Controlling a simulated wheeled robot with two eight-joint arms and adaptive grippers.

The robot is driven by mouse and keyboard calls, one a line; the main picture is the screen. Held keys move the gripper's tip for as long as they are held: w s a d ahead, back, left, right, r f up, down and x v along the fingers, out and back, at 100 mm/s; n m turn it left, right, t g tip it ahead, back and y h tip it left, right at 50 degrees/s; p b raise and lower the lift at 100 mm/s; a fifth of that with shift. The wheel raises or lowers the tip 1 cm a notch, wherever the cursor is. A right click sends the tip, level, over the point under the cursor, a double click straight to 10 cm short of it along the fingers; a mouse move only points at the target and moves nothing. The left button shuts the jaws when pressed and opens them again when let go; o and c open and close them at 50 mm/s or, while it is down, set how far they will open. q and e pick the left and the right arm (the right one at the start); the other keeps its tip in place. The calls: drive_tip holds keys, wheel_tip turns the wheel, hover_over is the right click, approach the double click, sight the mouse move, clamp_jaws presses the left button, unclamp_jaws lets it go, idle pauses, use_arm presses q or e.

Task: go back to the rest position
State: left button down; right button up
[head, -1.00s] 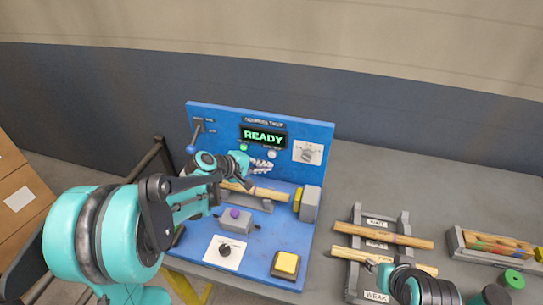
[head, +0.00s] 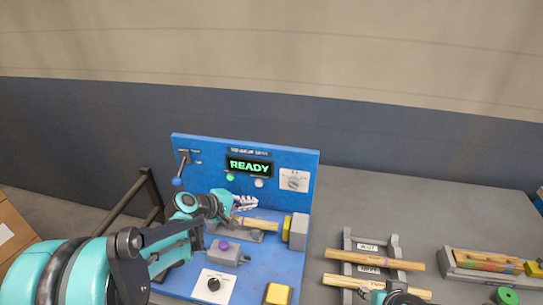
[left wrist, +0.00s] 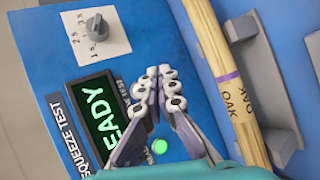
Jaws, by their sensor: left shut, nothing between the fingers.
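My left gripper (head: 245,202) is shut and empty in front of the blue squeeze test rig (head: 300,165). In the left wrist view its closed fingers (left wrist: 157,88) show in front of the green READY display (left wrist: 100,112). They are beside a wooden rod marked OAK (left wrist: 222,65), apart from it in the picture. In the head view that rod (head: 262,225) lies in the rig, partly hidden by my left gripper. My right gripper (head: 364,292) shows only in part at the bottom edge, by a rack, and its fingers are too small to judge.
The rig carries a yellow button (head: 278,294), a black knob (head: 214,284) and a blue-tipped lever (head: 177,181). A grey rack (head: 392,245) holds wooden rods to the right. A tray (head: 455,270) with coloured rods lies farther right. The table behind the rack is clear.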

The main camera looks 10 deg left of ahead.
use_arm(q)
drive_tip(key=shift+s+d+r, duration=0.1)
drive_tip(key=shift+s+d, duration=0.1)
drive_tip(key=shift+s, duration=0.1)
drive_tip(key=s+m+g+y, duration=0.2)
drive_tip(key=s+m+y, duration=0.4)
drive_tip(key=s+m, duration=0.6)
drive_tip(key=shift+s+r+y, duration=0.4)
drive_tip(key=shift+s, duration=5.15)
